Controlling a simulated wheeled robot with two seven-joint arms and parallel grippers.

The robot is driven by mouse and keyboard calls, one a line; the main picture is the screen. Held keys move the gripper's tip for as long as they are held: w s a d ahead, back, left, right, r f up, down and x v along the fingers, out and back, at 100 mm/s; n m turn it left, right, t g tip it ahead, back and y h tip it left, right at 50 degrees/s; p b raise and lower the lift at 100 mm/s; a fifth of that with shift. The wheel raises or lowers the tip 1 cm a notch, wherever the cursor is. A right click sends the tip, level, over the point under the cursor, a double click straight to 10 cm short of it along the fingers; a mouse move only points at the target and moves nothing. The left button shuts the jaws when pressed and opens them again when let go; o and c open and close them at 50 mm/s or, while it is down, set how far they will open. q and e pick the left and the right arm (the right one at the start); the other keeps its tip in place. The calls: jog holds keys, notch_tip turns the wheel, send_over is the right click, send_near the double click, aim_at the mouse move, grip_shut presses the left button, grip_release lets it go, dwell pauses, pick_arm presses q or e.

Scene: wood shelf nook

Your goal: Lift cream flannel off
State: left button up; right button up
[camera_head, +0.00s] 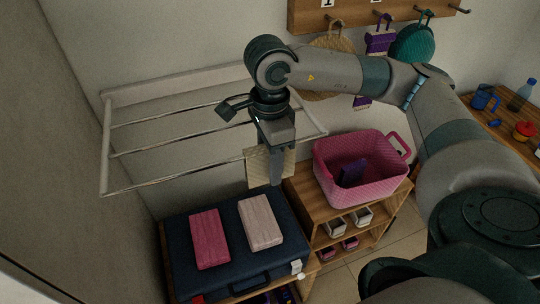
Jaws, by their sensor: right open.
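A cream flannel (256,169) hangs at the right end of the white wall rack (104,150), its upper part hidden by my right arm. My right gripper (276,180) points down in front of the flannel, with cloth showing on both sides of it. Its jaws are open, seen nearly edge-on. I cannot tell whether the cloth lies between the fingers. My left gripper is not in view.
Below, a dark blue suitcase (231,263) carries a pink folded cloth (210,238) and a pale folded cloth (260,223). A pink basket (345,190) stands on a wooden shelf unit (302,196) at right. Bags hang from a peg rail (350,14) above.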

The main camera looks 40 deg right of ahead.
jog(key=shift+f, duration=0.15)
dwell(0.3)
grip_shut()
